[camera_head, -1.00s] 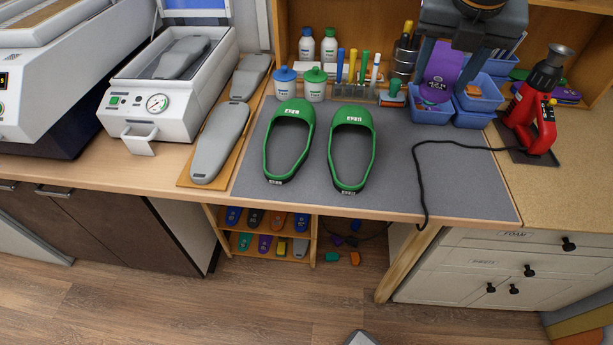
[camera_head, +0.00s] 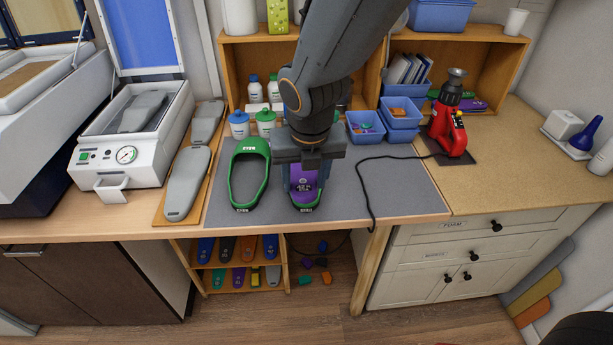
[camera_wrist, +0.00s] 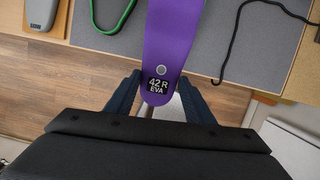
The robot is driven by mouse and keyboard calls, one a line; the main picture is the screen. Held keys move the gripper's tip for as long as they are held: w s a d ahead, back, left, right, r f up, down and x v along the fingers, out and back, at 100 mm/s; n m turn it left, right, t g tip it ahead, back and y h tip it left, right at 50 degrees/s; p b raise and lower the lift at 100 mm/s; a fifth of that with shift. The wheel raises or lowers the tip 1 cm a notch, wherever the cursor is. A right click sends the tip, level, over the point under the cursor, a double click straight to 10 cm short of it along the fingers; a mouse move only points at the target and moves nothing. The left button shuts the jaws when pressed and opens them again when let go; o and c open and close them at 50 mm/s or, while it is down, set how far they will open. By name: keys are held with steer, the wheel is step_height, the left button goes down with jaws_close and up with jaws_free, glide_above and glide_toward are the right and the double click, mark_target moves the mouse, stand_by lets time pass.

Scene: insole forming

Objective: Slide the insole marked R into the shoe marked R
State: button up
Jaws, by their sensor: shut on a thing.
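My gripper (camera_head: 305,180) is shut on the heel end of a purple insole (camera_head: 303,192), whose label reads 42 R EVA in the wrist view (camera_wrist: 171,40). The insole is over the right-hand green open-heeled shoe (camera_head: 306,208). My arm and gripper hide most of that shoe, so I cannot tell how far the insole is inside or whether they touch. The other green shoe (camera_head: 249,146) stands empty to the left, and part of its rim shows in the wrist view (camera_wrist: 120,20). The shoe labels are too small to read surely.
The shoes stand on a grey mat (camera_head: 385,195). A black cable (camera_head: 371,190) crosses it to the right, leading to a red tool (camera_head: 450,130). Grey shoe forms (camera_head: 187,180) lie on a board at left. Bottles (camera_head: 239,122) and blue bins (camera_head: 400,112) stand behind.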

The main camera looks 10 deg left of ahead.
steer(key=shift+s+d+f, duration=0.45)
steer(key=shift+d+f, duration=0.15)
steer(key=b+x, duration=0.4)
steer(key=b, duration=0.1)
steer(key=s+b+x, duration=0.1)
steer(key=b+x, duration=0.2)
steer(key=shift+s+d+f, duration=0.1)
steer(key=shift+d+f, duration=0.15)
steer(key=shift+w+a+f+b, duration=0.1)
steer(key=shift+w+a+b, duration=0.15)
steer(key=shift+w+b, duration=0.65)
steer(key=shift+w+a+f+b, duration=0.1)
steer(key=shift+w+a+b, duration=0.15)
steer(key=shift+w, duration=1.2)
steer(key=shift+w+a+f+b, duration=0.1)
steer(key=shift+w+a+b, duration=0.15)
steer(key=shift+w+b, duration=0.65)
steer(key=shift+w+a+f, duration=0.15)
steer(key=shift+w, duration=0.7)
steer(key=shift+w+a+f, duration=0.2)
steer(key=shift+w, duration=0.65)
steer(key=shift+w+a+f, duration=0.15)
steer(key=shift+w, duration=0.7)
steer(key=o, duration=1.2)
